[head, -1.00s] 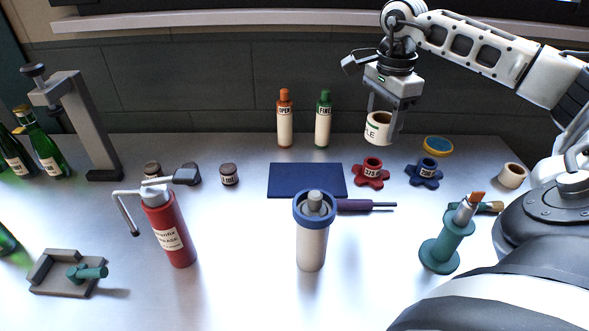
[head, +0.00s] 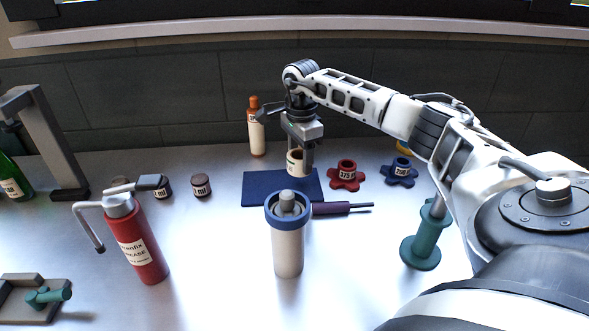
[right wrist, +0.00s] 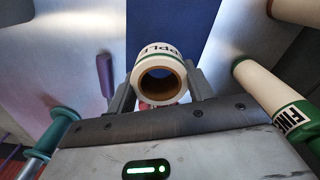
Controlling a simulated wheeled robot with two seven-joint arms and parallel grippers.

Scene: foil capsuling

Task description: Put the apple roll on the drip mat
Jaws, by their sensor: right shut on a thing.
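The apple roll (head: 295,162) is a small cream ring with a green stripe, and its lettering shows in the right wrist view (right wrist: 160,65). My right gripper (head: 301,160) is shut on it and holds it by its sides, pointing down. The drip mat (head: 258,192) is a flat dark blue rectangle on the table. The roll appears over the back right part of the mat, which also shows behind it in the right wrist view (right wrist: 152,25). I cannot tell whether roll and mat touch. My left gripper is not in view.
A white canister with a blue collar (head: 287,240) stands in front of the mat, with a purple-handled tool (head: 332,208) beside it. Red (head: 346,176) and blue (head: 400,172) star-shaped holders stand to the right.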

